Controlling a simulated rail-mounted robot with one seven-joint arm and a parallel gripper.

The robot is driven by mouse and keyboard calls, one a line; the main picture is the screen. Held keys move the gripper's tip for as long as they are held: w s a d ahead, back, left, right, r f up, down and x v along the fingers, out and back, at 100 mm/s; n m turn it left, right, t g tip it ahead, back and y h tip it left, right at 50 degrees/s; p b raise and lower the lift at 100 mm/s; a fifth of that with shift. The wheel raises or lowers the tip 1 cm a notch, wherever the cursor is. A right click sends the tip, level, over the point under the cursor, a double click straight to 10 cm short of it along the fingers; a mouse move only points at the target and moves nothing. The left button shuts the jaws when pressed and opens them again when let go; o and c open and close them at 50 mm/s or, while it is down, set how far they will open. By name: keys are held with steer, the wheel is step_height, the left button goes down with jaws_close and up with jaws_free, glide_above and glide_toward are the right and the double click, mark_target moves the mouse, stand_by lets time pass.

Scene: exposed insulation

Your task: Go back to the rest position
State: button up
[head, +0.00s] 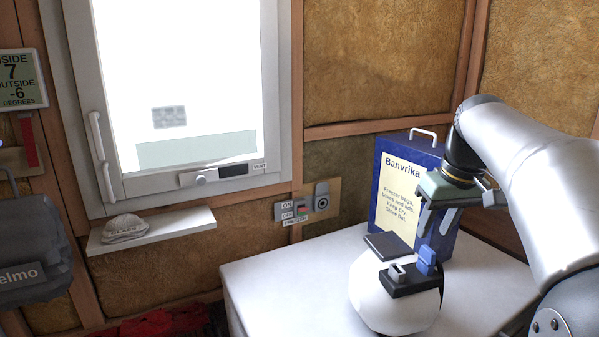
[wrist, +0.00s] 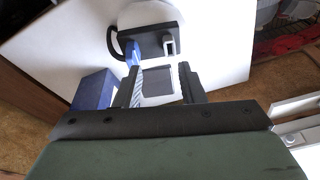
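My gripper (head: 436,218) hangs from my arm at the right of the head view, in front of the blue box and above the white rounded device. In the wrist view its two dark fingers (wrist: 158,90) stand apart with nothing held between them. The white rounded device (head: 385,303) stands on the white table (head: 270,290). It has a dark top plate (head: 405,284) with a blue upright piece (head: 426,261) and a small grey socket. A dark square flap (head: 388,246) shows behind the plate; it also appears between the fingers in the wrist view (wrist: 158,82).
The blue Banvrika box (head: 402,190) with a handle stands at the table's back, close to my gripper. A window (head: 180,80), a small shelf (head: 150,232) with a pale stone-like object, and a freezer switch panel (head: 308,206) are on the wall. The table's left part is clear.

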steer(key=s+a+f+g, duration=0.1)
steer(key=s+a+f, duration=0.5)
steer(key=s+f, duration=0.5)
steer(key=s+a+f+m+g, duration=0.1)
steer(key=s+a+f, duration=0.5)
steer(key=s+f, duration=0.5)
steer(key=shift+a+f+m+h, duration=0.3)
steer(key=shift+f+h, duration=0.1)
steer(key=shift+f, duration=0.55)
